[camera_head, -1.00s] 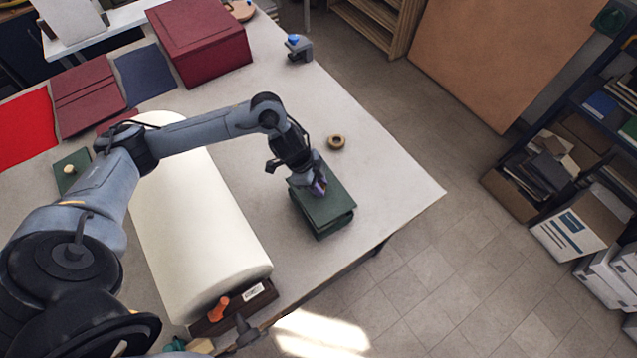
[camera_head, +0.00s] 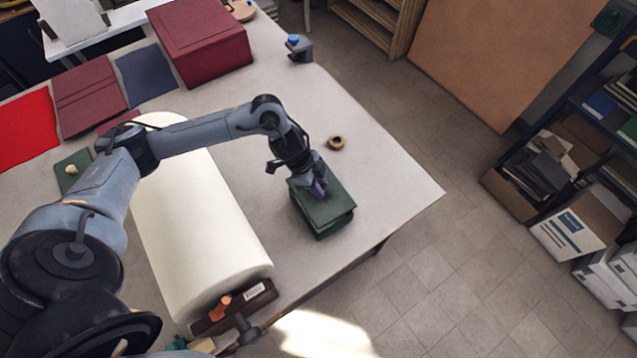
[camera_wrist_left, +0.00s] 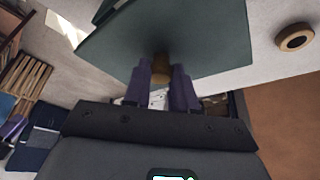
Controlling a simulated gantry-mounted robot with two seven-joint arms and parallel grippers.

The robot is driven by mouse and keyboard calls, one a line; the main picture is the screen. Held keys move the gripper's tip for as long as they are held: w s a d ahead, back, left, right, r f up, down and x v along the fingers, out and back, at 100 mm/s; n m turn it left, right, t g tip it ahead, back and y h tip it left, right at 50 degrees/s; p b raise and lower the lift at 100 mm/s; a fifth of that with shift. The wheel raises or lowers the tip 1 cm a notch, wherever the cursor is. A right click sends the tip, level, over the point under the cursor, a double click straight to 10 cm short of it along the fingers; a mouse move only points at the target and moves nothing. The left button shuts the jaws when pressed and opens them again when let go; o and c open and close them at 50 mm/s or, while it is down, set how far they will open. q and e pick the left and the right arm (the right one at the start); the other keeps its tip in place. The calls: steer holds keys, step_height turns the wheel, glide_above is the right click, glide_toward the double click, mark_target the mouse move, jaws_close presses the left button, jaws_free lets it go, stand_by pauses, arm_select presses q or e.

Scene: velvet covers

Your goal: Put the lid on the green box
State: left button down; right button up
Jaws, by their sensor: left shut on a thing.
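The green box (camera_head: 336,229) stands near the right front edge of the table. Its green lid (camera_head: 337,199) is over the top of the box, roughly lined up with it. Whether the lid touches the rim all round, I cannot tell. My left gripper (camera_head: 320,187) is above the lid with its purple fingers shut on the lid's wooden knob. In the left wrist view the lid (camera_wrist_left: 205,35) and the knob (camera_wrist_left: 160,68) show between the fingers (camera_wrist_left: 161,85). My right gripper is not in view.
A wooden ring (camera_head: 336,142) lies behind the box. A large cream roll (camera_head: 205,235) lies to its left. Another green panel with a knob (camera_head: 66,181) lies at the far left. A dark red box (camera_head: 205,50) stands at the back. The table right of the ring is clear.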

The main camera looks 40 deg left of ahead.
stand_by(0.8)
arm_select(q)
steer(key=shift+p, duration=0.35)
steer(key=shift+p, duration=0.4)
stand_by(0.5)
stand_by(0.6)
steer(key=shift+f+b, duration=1.4)
steer(key=shift+f, duration=1.1)
steer(key=c, duration=0.8)
jaws_free()
